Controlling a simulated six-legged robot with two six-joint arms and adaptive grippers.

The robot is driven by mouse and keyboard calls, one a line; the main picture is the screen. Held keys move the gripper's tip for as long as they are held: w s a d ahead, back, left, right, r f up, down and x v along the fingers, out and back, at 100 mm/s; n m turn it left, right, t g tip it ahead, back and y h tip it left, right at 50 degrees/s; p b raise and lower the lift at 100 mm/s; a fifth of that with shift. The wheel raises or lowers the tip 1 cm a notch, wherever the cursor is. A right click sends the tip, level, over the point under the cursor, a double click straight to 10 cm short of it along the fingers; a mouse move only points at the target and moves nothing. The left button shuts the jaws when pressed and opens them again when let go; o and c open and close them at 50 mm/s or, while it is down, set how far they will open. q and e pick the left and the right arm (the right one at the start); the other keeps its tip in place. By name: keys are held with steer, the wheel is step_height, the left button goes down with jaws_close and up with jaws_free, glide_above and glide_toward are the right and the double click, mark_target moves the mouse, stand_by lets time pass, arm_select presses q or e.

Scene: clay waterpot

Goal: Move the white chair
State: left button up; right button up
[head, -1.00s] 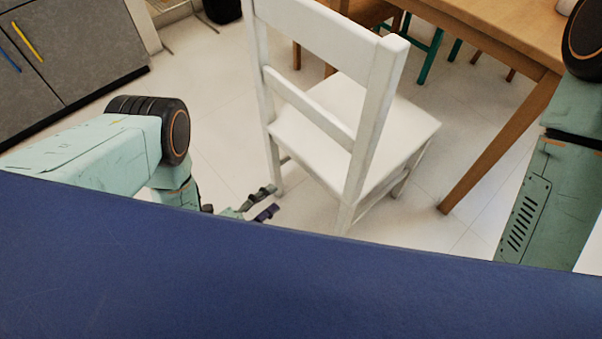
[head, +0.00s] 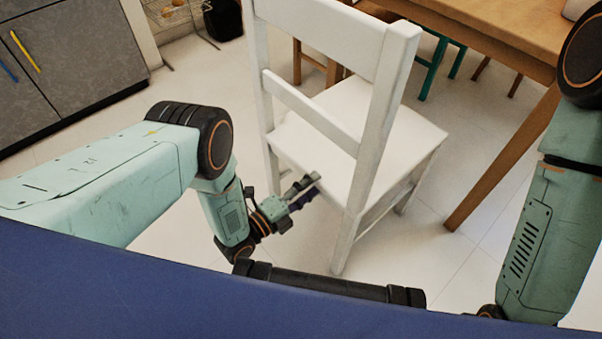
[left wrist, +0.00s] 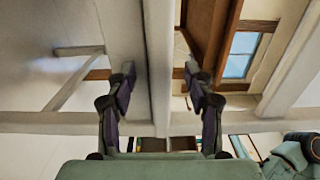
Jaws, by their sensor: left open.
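The white chair (head: 378,130) stands upright on the floor in the middle of the head view, its slatted back towards me. My left gripper (head: 309,187) is at the near side of the chair, just below the rear edge of the seat and between the rear legs. In the left wrist view the open fingers (left wrist: 160,72) stand on either side of a white bar of the chair (left wrist: 158,45). A gap shows between each finger and the bar. I cannot tell which chair part this bar is. My right arm is at the right edge, its gripper out of view.
A wooden table (head: 500,35) stands behind and right of the chair, one leg close to the seat. A teal-legged seat (head: 433,68) is under it. A grey cabinet (head: 75,50) is at the left. A black bin (head: 224,18) stands at the back.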

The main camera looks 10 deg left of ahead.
arm_select(q)
steer(key=shift+x, duration=1.55)
steer(key=shift+c, duration=0.2)
jaws_close()
